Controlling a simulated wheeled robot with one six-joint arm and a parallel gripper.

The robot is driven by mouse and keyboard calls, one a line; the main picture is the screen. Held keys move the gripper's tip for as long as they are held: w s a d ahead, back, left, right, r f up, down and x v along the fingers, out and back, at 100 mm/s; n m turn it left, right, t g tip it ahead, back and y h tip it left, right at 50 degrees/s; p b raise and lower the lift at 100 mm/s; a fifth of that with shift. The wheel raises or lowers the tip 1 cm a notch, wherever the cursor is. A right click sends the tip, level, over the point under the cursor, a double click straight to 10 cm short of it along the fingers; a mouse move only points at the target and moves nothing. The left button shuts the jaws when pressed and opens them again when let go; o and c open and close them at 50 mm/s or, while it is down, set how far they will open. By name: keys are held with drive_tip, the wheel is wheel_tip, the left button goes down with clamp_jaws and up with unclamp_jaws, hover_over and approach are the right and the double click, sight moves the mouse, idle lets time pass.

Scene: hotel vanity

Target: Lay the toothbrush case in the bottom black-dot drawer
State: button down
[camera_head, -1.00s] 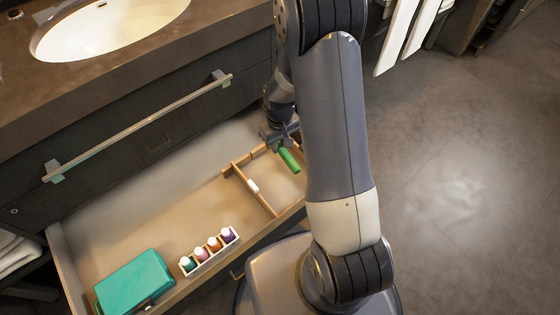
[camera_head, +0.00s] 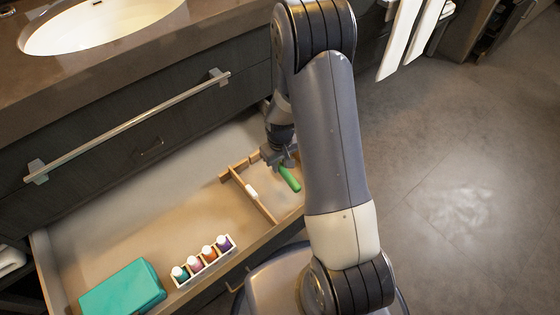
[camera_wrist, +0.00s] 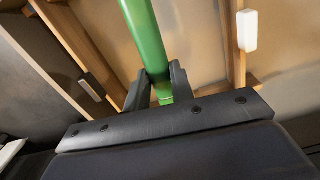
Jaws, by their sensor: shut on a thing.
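The green toothbrush case (camera_head: 289,179) is held by my gripper (camera_head: 277,158) over the right part of the open drawer (camera_head: 150,192). In the wrist view the case (camera_wrist: 146,35) runs up and away from between the two dark fingers of my gripper (camera_wrist: 155,85). Wooden dividers (camera_head: 253,194) bound the area under it. I cannot tell whether the case touches the drawer floor. No black dot shows clearly on the drawer.
A teal box (camera_head: 124,289) and a white rack of small bottles (camera_head: 203,262) stand in the drawer's left and front. A small white item (camera_head: 251,191) is at the divider. A long handle (camera_head: 130,125) juts out above. The drawer's middle is clear.

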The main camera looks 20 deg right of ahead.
drive_tip(key=shift+f+b, duration=1.75)
drive_tip(key=shift+f, duration=1.05)
drive_tip(key=c, duration=1.1)
unclamp_jaws()
drive_tip(key=shift+c, duration=0.2)
wheel_tip(320, 180, up, 11)
drive_tip(key=p, duration=0.3)
drive_tip(key=shift+f, duration=0.2)
